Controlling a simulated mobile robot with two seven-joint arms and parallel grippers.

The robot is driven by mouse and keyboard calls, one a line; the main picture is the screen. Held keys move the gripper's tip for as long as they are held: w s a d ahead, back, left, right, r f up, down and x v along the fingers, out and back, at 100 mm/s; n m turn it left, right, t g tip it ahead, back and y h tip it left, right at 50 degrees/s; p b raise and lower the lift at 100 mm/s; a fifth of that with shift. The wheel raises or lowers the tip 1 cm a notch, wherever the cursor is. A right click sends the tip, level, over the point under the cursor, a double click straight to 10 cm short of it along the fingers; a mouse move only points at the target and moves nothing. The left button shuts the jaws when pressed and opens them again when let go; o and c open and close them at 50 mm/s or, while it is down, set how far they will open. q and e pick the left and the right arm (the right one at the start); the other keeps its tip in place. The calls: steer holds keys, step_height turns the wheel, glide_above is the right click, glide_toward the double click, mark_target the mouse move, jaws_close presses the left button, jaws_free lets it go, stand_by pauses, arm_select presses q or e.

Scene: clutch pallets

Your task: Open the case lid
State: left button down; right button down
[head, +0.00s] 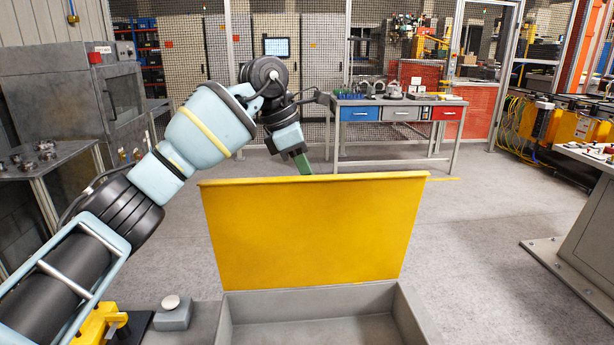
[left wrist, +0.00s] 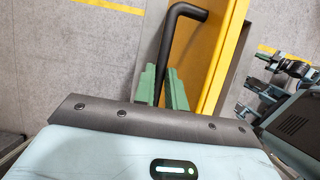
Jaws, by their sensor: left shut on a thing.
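The case (head: 226,325) is an open grey box at the bottom of the head view, and the part of its inside that shows looks empty. Its yellow lid (head: 310,235) stands raised, close to upright, along the far edge. My left arm reaches over to the lid's far side. My left gripper (head: 304,167) has green fingers, partly hidden behind the lid's top edge. In the left wrist view the green fingers (left wrist: 164,88) are shut around a black bent handle (left wrist: 167,45) on the yellow lid (left wrist: 220,60).
A workbench (head: 400,101) with blue, grey and red drawers stands behind the lid. A grey side table (head: 50,160) with metal parts is at the left. A grey pedestal (head: 585,235) stands at the right. The floor between is clear.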

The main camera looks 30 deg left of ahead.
arm_select(q)
steer(key=shift+w+a+f, duration=0.15)
steer(key=shift+f, duration=0.4)
steer(key=c, duration=1.7)
jaws_free()
steer(key=shift+o, duration=1.2)
steer(key=shift+w+r, duration=0.1)
steer(key=shift+w, duration=0.05)
steer(key=shift+r, duration=0.3)
steer(key=shift+v, duration=3.75)
